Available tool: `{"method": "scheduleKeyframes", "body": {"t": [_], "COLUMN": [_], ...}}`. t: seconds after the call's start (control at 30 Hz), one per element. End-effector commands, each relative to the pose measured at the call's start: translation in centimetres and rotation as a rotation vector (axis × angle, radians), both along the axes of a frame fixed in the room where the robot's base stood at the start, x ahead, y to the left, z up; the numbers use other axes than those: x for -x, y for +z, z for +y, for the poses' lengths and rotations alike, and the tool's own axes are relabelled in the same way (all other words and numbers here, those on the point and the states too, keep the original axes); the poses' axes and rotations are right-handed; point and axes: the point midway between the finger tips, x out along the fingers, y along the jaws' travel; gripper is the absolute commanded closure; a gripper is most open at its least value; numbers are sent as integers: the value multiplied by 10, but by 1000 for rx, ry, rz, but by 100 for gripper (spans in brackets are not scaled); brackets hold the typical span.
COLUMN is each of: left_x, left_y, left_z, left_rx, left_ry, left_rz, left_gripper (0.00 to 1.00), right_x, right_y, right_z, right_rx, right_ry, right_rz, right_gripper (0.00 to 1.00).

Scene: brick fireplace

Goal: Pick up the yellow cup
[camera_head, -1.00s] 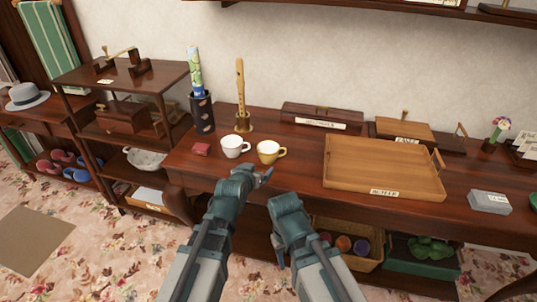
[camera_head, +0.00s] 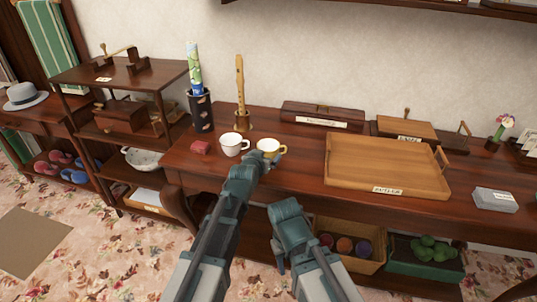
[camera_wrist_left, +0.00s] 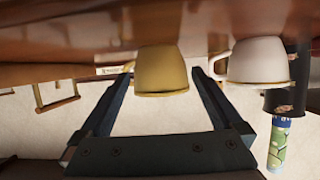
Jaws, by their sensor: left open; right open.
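The yellow cup (camera_head: 267,147) stands upright on the dark wooden table, beside a white cup (camera_head: 233,144). My left gripper (camera_head: 268,161) is open just in front of the yellow cup and hides part of its lower front. In the left wrist view, which looks upside down, the yellow cup (camera_wrist_left: 161,70) appears between the two spread fingers (camera_wrist_left: 160,85), and the white cup (camera_wrist_left: 258,62) is just outside one finger. Contact between fingers and cup cannot be told. My right gripper (camera_head: 280,262) is open and empty, low in front of the table; its fingers are partly hidden.
A recorder on a stand (camera_head: 241,95) and a dark holder (camera_head: 202,112) stand behind. A wooden tray (camera_head: 385,180) lies to the right. The table's front edge is close beneath my left arm.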

Motion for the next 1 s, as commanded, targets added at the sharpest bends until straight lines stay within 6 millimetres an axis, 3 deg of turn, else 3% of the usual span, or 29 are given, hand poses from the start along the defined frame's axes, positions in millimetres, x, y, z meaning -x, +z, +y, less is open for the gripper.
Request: {"method": "scheduleKeyframes", "body": {"t": [0.17,0.5,0.73,0.77,1.0], "left_x": [-6,-48,-48,-48,-48], "left_y": [-3,-21,-20,-20,-20], "left_z": [-2,-13,-13,-13,-13], "left_rx": [0,1,1,1,0], "left_ry": [0,0,0,0,0], "left_rz": [0,0,0,0,0], "left_gripper": [0,0,0,2,45], "right_x": [0,0,0,0,0], "right_y": [-3,-21,-20,-20,-20], "right_z": [0,0,0,0,0], "right_rx": [0,0,0,0,0], "right_ry": [0,0,0,0,0], "right_rz": [0,0,0,0,0], "right_gripper": [50,50,50,50,50]}}
